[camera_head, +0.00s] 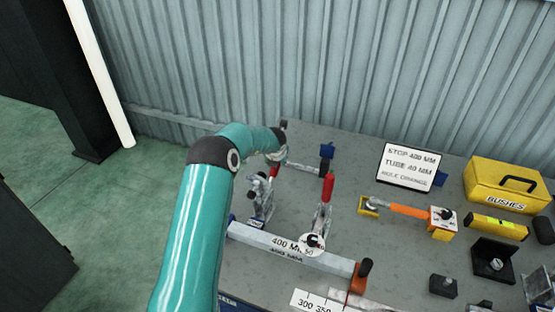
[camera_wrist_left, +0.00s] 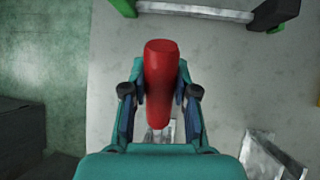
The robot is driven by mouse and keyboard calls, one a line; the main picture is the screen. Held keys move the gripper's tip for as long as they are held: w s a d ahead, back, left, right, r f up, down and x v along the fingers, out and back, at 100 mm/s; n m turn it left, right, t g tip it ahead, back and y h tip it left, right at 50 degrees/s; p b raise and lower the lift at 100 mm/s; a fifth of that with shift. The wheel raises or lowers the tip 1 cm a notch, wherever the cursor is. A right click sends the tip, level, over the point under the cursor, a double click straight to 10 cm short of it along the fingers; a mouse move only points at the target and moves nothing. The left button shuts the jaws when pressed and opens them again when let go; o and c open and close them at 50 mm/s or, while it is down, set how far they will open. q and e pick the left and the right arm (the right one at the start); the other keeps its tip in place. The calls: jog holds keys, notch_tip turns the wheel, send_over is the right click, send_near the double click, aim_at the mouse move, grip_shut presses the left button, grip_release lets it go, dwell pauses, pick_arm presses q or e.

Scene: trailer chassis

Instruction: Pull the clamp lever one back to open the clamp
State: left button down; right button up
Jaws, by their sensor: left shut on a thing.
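Two toggle clamps stand on the grey bench. The left clamp (camera_head: 260,195) has a red lever handle (camera_head: 274,172), partly hidden by my left arm in the head view. In the left wrist view this red handle (camera_wrist_left: 161,72) stands between the fingers of my left gripper (camera_wrist_left: 160,92), which is shut on it. In the head view, most of the gripper is hidden. The right clamp (camera_head: 321,218) has its own red handle (camera_head: 328,187) standing upright. My right gripper is not in view.
A square tube (camera_head: 290,248) marked 400 MM lies in front of the clamps. A sign (camera_head: 408,165), a yellow bushes box (camera_head: 506,186) and an orange-handled tool (camera_head: 408,211) are to the right. A corrugated wall (camera_head: 330,70) rises behind the bench.

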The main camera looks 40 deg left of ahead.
pick_arm(q)
jog(key=c, duration=0.9)
grip_release()
jog(key=shift+a+f, duration=0.1)
jog(key=shift+f, duration=0.05)
jog(key=shift+o, duration=0.2)
jog(key=v, duration=1.2)
jog(key=shift+f, duration=0.15)
jog(key=x, duration=1.1)
jog(key=shift+w+a+f, duration=0.1)
jog(key=shift+w+f, duration=0.15)
jog(key=shift+w, duration=0.05)
